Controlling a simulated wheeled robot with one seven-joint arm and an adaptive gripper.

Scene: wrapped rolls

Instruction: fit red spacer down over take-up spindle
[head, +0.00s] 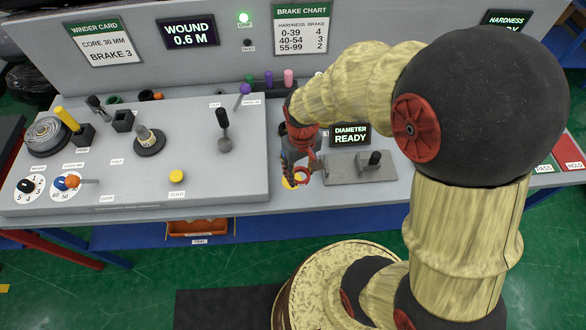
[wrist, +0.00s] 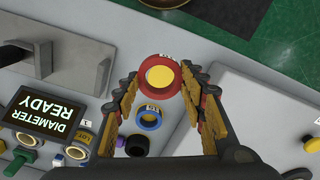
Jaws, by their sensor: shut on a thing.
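The red spacer (wrist: 145,64) is a ring held between the fingertips of my gripper (wrist: 161,80). A yellow disc (wrist: 160,76) shows through its hole. In the head view the red spacer (head: 302,178) is just above or on the table by that yellow disc; I cannot tell whether it touches. My gripper (head: 300,167) points down there, shut on the spacer. What looks like the take-up spindle (head: 148,136), a pale post on a dark round base, stands upright on the grey panel at left, apart from my gripper. The wrist view does not show it.
A black lever (head: 223,130) stands between the spindle and my gripper. A plate with a dark post (head: 373,162) lies to the right of my gripper. A blue ring (wrist: 148,118) and a dark ring (wrist: 137,145) are close by. A wound roll (head: 46,136) is at far left.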

